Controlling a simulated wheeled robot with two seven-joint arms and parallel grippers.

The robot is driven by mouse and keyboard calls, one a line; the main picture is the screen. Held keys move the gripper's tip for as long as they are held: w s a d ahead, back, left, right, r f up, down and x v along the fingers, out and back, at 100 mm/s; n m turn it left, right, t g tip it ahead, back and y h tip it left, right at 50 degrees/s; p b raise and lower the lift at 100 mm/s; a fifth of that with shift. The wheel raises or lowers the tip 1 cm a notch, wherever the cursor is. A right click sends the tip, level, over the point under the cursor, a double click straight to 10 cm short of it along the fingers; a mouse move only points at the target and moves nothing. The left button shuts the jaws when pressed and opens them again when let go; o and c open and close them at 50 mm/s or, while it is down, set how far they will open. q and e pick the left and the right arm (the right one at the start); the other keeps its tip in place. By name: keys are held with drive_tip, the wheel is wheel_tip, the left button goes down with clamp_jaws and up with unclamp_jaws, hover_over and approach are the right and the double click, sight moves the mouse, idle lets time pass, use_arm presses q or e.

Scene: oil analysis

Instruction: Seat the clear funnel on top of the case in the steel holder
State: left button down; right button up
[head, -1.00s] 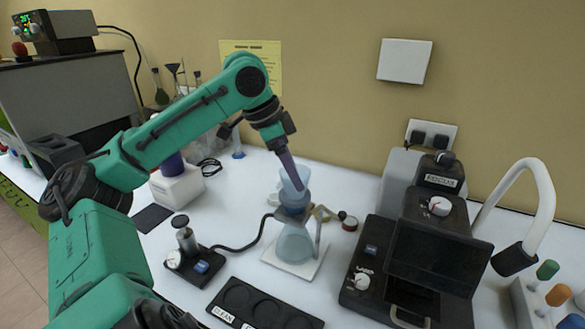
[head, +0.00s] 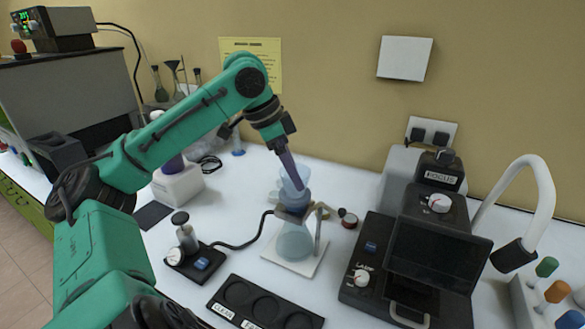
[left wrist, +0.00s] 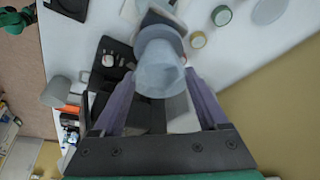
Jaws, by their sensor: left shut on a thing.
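The clear bluish funnel (head: 295,190) is held by my left gripper (head: 287,168), whose purple fingers are shut on its wall. It stands over the grey case (head: 291,215) in the steel holder (head: 318,236), above a conical flask (head: 295,243). The funnel looks upright and in line with the case. I cannot tell whether its lower end touches the case or hangs just above it. In the left wrist view the funnel (left wrist: 160,68) sits between the purple fingers, with the dark case partly hidden behind it. My right gripper is not in view.
A hand pump (head: 187,238) with a hose stands left of the flask. A black tray with round wells (head: 265,307) lies in front. A black instrument with a screen (head: 435,250) stands to the right.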

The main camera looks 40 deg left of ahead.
use_arm(q)
drive_tip(key=shift+f, duration=0.5)
idle(0.5)
unclamp_jaws()
wheel_tip(320, 180, up, 7)
drive_tip(key=p, duration=0.7)
idle(0.5)
